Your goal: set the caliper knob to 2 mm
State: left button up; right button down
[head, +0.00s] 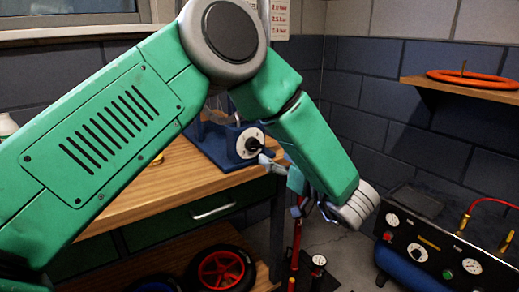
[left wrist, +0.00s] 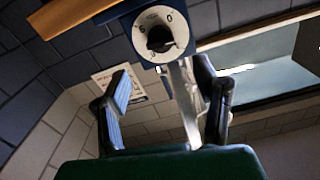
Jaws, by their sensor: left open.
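The caliper knob (head: 254,145) is black, on a round white dial on the front of a blue stand (head: 213,146) on the bench. In the left wrist view the knob (left wrist: 159,40) shows dark at the dial's centre, with a few marks around the rim; its exact setting is too small to read. My left gripper (head: 276,166) is just right of and below the dial in the head view. In the left wrist view its fingers (left wrist: 168,88) are spread with nothing between their tips, and the dial lies beyond them, apart. My right gripper is not in view.
The wooden bench (head: 150,190) has a green drawer with a light handle. A red-rimmed wheel (head: 221,270) lies below. A red pump with a gauge (head: 319,261) stands on the floor. A gauge panel (head: 430,245) is at right. An orange ring (head: 470,79) rests on a shelf.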

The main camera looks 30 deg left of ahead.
aim_at(258, 146)
pick_arm(q)
jog(key=b+x, duration=0.1)
jog(key=x, duration=0.7)
jog(key=shift+a, duration=0.1)
jog(key=shift+c, duration=0.4)
jog(key=c, duration=1.1)
